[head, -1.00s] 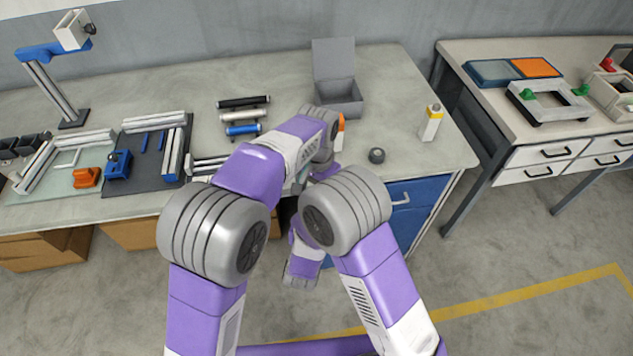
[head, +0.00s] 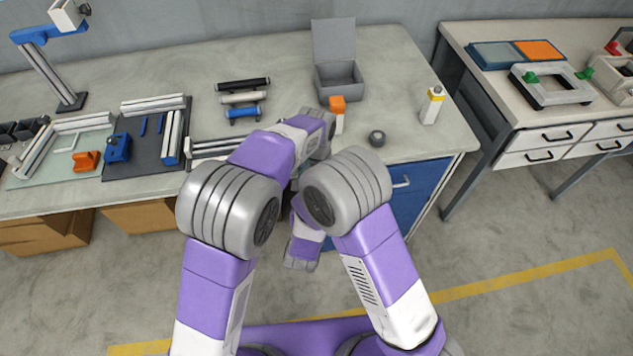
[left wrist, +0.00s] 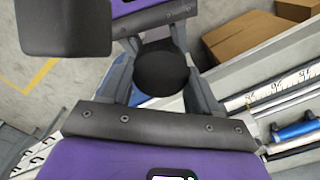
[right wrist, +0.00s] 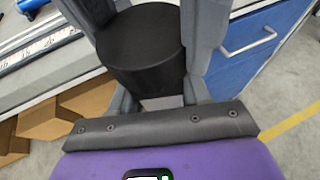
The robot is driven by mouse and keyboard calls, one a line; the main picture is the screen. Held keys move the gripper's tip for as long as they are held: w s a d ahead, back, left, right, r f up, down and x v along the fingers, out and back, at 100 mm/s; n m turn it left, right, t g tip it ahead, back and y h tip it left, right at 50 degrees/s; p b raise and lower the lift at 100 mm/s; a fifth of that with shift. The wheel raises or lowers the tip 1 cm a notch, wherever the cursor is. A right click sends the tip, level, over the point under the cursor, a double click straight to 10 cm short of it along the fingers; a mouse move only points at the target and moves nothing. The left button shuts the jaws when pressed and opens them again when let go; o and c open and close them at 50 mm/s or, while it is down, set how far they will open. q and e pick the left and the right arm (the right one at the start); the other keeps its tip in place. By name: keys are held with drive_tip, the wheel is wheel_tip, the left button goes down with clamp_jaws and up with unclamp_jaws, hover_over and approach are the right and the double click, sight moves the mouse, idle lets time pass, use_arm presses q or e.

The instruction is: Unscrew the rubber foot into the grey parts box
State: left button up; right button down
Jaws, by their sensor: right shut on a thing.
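The rubber foot is a black cylinder (right wrist: 140,45) between the fingers of my right gripper (right wrist: 150,40), which is shut on it. It also shows as a black disc in the left wrist view (left wrist: 162,72). My left gripper (left wrist: 160,75) has its fingers apart on either side of the disc; it looks open, and contact is hard to judge. The two grippers face each other, with the foot between them. In the head view my arms hide the foot and the fingertips. The grey parts box (head: 340,82) stands with its lid up at the back of the bench.
An orange-topped white block (head: 337,115) and a dark round piece (head: 377,138) stand near the bench's right part. Coloured cylinders (head: 243,98) and metal profiles (head: 172,138) lie left. A blue drawer cabinet (head: 425,190) is below.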

use_arm(q)
drive_tip(key=shift+s+d, duration=0.2)
drive_tip(key=shift+d, duration=0.15)
drive_tip(key=shift+c, duration=0.9)
use_arm(e)
drive_tip(key=shift+a, duration=0.2)
use_arm(q)
drive_tip(key=shift+d+n, duration=0.1)
drive_tip(key=shift+n, duration=0.8)
use_arm(e)
drive_tip(key=shift+w+a+r, duration=0.1)
drive_tip(key=shift+a, duration=0.05)
use_arm(q)
drive_tip(key=shift+r, duration=0.15)
drive_tip(key=shift+w+r, duration=0.1)
drive_tip(key=shift+r, duration=0.7)
drive_tip(key=shift+a+r, duration=0.25)
drive_tip(key=shift+a, duration=0.1)
use_arm(e)
drive_tip(key=shift+d, duration=0.2)
